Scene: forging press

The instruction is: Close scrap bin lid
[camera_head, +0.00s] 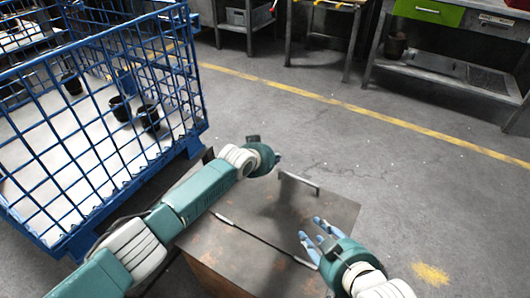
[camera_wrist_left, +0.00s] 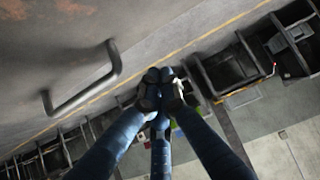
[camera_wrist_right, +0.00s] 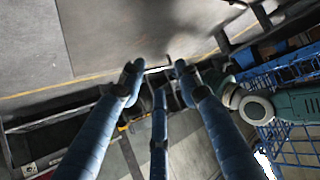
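The scrap bin (camera_head: 205,268) is a rusty brown metal box at the lower middle of the head view. Its flat brown lid (camera_head: 335,212) lies across the top, with a thin bar (camera_head: 262,240) along it and a raised handle (camera_head: 301,182) near the far edge. A bent bar handle also shows in the left wrist view (camera_wrist_left: 80,86). My left gripper (camera_head: 277,157) is just beyond the lid's far edge, left of the handle; its fingers are together and hold nothing visible. My right gripper (camera_head: 312,236) is above the lid's right part, fingers spread and empty.
A blue wire cage (camera_head: 100,120) with several black pots stands at the left, close to my left arm. Workbenches (camera_head: 450,70) line the back wall. A yellow line (camera_head: 340,102) crosses the grey floor. The floor right of the bin is clear.

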